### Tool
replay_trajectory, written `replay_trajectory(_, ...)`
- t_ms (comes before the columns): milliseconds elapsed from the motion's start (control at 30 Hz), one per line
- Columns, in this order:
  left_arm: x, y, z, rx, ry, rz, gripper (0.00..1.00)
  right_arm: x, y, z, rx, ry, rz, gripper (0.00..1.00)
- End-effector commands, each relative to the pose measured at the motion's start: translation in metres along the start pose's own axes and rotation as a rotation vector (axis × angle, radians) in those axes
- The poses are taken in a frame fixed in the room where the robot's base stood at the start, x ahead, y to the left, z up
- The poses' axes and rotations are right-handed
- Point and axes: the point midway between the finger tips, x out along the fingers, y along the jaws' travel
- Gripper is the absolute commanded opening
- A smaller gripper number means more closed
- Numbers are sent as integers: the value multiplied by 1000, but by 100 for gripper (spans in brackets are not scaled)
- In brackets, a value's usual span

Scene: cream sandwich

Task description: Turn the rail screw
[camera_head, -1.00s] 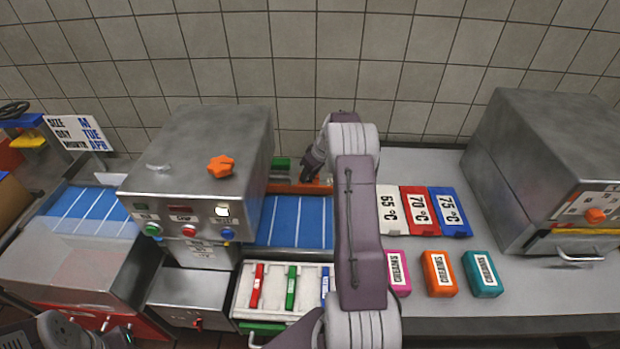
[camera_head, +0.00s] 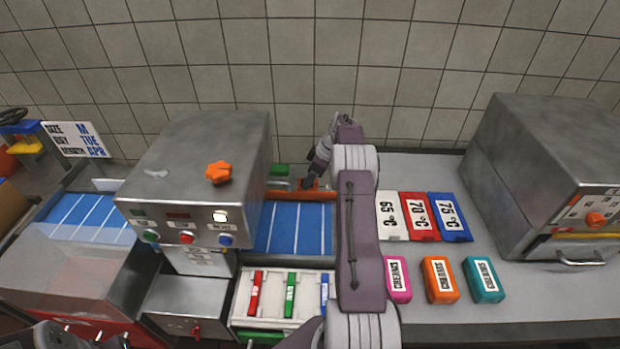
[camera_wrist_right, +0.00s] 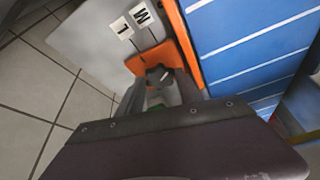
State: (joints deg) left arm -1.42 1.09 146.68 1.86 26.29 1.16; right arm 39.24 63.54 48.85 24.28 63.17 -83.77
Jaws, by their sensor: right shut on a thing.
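My right gripper (camera_head: 311,180) reaches down at the back end of the blue belt (camera_head: 293,228), by the orange rail (camera_head: 321,195). In the right wrist view the orange rail (camera_wrist_right: 184,40) runs along the belt's edge, with an orange bracket beside it. There my right gripper (camera_wrist_right: 160,78) is shut at this bracket, on what seems to be the rail screw.
White tags marked M (camera_wrist_right: 142,16) and L (camera_wrist_right: 121,28) stand beside the bracket. Temperature blocks (camera_head: 420,217) and cream blocks (camera_head: 440,280) lie on the grey counter at right.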

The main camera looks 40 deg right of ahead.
Motion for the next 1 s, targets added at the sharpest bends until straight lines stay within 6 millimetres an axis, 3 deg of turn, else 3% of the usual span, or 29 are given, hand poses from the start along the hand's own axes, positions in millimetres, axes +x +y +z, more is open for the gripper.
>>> replay_trajectory(300, 0, 0, 0, 0, 0, 0, 36, -2, 1, -2, -1, 3, 5, 2)
replay_trajectory(333, 0, 0, 0, 0, 0, 0, 36, -2, 1, -2, -1, 3, 5, 48)
replay_trajectory(400, 0, 0, 0, 0, 0, 0, 36, -1, 1, -1, -1, 3, 5, 64)
replay_trajectory(767, 1, 0, 0, 0, 0, 0, 36, 0, 0, 0, 12, 1, 6, 64)
replay_trajectory(1000, 7, 0, 1, 0, 0, 0, 36, -1, -5, -1, 251, 0, 104, 64)
